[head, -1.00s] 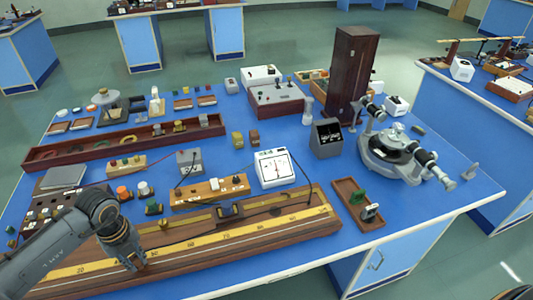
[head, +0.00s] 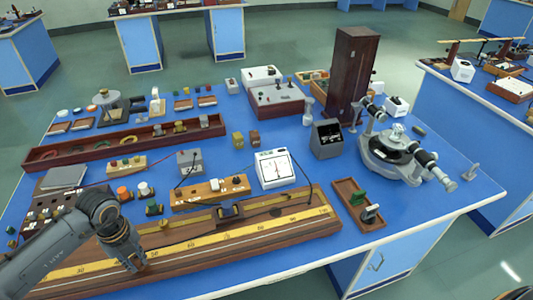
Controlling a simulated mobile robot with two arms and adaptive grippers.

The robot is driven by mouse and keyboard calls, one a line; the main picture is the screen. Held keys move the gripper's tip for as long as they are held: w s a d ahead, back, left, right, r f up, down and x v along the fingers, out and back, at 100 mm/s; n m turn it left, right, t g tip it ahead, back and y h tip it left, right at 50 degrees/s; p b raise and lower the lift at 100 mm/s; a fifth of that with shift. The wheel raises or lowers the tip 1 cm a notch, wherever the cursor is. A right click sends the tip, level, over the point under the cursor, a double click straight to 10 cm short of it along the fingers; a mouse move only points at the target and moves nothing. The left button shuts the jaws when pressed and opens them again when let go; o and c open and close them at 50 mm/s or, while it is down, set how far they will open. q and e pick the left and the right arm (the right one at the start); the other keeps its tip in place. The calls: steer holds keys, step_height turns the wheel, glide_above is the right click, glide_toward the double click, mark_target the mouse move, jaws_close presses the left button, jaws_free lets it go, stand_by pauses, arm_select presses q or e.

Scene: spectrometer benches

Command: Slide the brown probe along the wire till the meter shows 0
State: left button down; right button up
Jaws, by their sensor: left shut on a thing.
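The long wooden wire board (head: 215,248) lies along the front of the blue bench, with a yellow scale strip (head: 225,236) on it. My left gripper (head: 135,264) points down at the left part of the board, shut on the brown probe, which is mostly hidden by the fingers. The white meter (head: 276,170) stands behind the board. Its dark needle looks near the middle of the dial, but the exact reading is too small to tell. My right gripper is not seen.
A wooden block with knobs (head: 210,192) stands close behind the board. A black slider (head: 229,211) sits on the board. A small brown tray (head: 358,204) and a grey spectrometer (head: 398,155) stand to the right. Dark leads run near the meter.

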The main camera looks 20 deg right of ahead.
arm_select(q)
steer(key=shift+a+f, duration=0.15)
steer(key=shift+a, duration=0.45)
stand_by(0.7)
steer(key=shift+s+d+f, duration=0.1)
steer(key=shift+s+f, duration=0.1)
stand_by(3.8)
steer(key=c, duration=1.2)
jaws_free()
steer(key=shift+w, duration=0.2)
steer(key=shift+r, duration=0.1)
